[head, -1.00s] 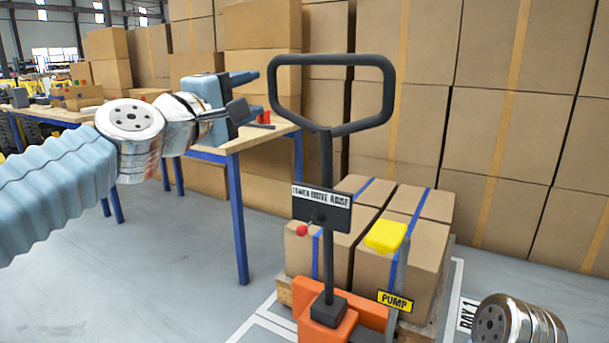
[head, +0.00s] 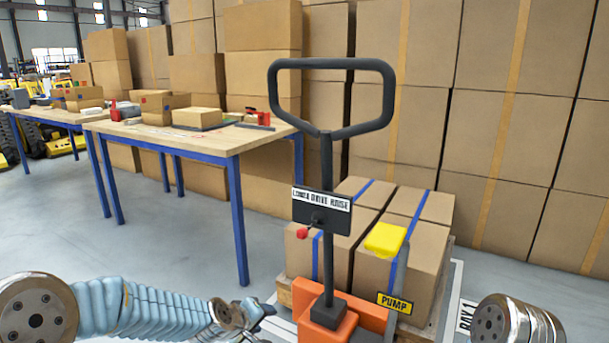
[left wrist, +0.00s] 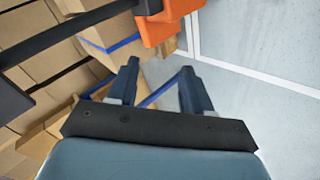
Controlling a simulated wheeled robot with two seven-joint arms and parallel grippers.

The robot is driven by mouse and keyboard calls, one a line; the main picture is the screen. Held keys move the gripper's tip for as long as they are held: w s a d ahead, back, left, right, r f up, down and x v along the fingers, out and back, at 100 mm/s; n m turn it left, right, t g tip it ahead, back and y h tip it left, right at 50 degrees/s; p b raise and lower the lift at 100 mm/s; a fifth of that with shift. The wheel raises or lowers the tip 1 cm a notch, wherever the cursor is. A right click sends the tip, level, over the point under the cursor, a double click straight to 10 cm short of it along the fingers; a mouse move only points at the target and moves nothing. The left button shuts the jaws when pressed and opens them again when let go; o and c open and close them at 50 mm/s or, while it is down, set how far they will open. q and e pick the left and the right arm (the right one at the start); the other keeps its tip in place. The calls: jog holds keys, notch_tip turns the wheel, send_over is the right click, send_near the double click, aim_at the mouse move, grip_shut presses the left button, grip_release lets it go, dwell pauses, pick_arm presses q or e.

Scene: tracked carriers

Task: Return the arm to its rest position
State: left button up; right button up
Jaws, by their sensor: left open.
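My left arm (head: 150,312) comes in low from the left in the head view, its blue ribbed sleeve lying along the bottom edge. My left gripper (head: 262,318) is at the bottom centre, to the left of the orange pallet truck (head: 365,322), and partly cut off by the frame. In the left wrist view the left gripper (left wrist: 158,85) shows its two fingers apart with nothing between them. A metal joint of my right arm (head: 515,322) shows at the lower right; the right gripper is out of view.
The truck's black loop handle (head: 327,160) stands upright near my left gripper. Cartons with blue straps (head: 425,245) stand behind. A wooden table (head: 200,138) with blue legs is at the left. Grey floor (head: 180,240) lies clear before it.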

pick_arm(q)
jog(key=s+f+m+g, duration=0.25)
jog(key=s+f, duration=0.65)
jog(key=f, duration=0.5)
jog(key=s+f+m+g, duration=0.1)
jog(key=s+f+g, duration=0.1)
jog(key=s+f, duration=0.4)
jog(key=s+a+f+m+g, duration=0.1)
jog(key=s+f, duration=0.4)
jog(key=s, duration=0.9)
jog(key=shift+s+f+m+g+p, duration=0.15)
jog(key=shift+f+m+g+p, duration=0.3)
jog(key=shift+g, duration=0.8)
